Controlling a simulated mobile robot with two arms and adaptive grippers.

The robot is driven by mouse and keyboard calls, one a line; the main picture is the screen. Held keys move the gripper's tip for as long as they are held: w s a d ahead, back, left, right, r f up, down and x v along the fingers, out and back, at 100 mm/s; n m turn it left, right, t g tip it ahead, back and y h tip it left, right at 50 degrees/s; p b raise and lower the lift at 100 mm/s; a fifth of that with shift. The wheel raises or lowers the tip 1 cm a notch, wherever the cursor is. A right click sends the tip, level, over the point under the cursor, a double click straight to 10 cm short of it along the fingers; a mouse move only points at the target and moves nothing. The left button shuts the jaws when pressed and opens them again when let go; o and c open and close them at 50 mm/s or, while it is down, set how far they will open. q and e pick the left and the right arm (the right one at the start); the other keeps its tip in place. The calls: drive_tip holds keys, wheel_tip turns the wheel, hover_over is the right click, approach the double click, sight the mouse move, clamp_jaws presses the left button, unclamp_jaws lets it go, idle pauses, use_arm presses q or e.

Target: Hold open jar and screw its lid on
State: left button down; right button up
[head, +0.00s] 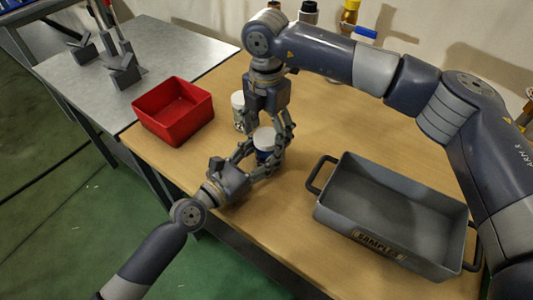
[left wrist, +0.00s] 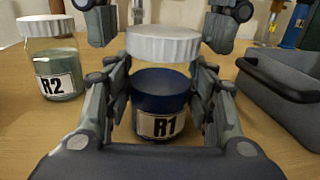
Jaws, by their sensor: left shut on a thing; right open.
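The blue jar labelled R1 (left wrist: 160,105) stands upright between the fingers of my left gripper (head: 258,160), which is shut on it. It also shows in the head view (head: 262,156). A white lid (left wrist: 163,44) sits level at the jar's top and also shows in the head view (head: 264,136). I cannot tell whether it is threaded on. My right gripper (head: 269,130) comes down from above and is open. In the left wrist view its fingers are at either side of the lid, apart from it.
A second jar, R2 (left wrist: 52,70), with a white lid, stands just behind on the wooden table (head: 330,125). A red bin (head: 160,128) is at the left and a grey SAMPLES tray (head: 345,217) at the right. Bottles (head: 349,14) stand at the back.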

drive_tip(key=shift+r, duration=2.3)
drive_tip(key=n, duration=0.5)
drive_tip(key=shift+r+n, duration=0.3)
drive_tip(key=shift+r, duration=0.1)
drive_tip(key=n, duration=0.3)
drive_tip(key=r+n, duration=0.1)
drive_tip(key=n, duration=0.2)
drive_tip(key=shift+n, duration=0.4)
drive_tip(key=n, duration=0.5)
drive_tip(key=shift+r, duration=0.4)
drive_tip(key=n, duration=0.6)
drive_tip(key=shift+r, duration=0.4)
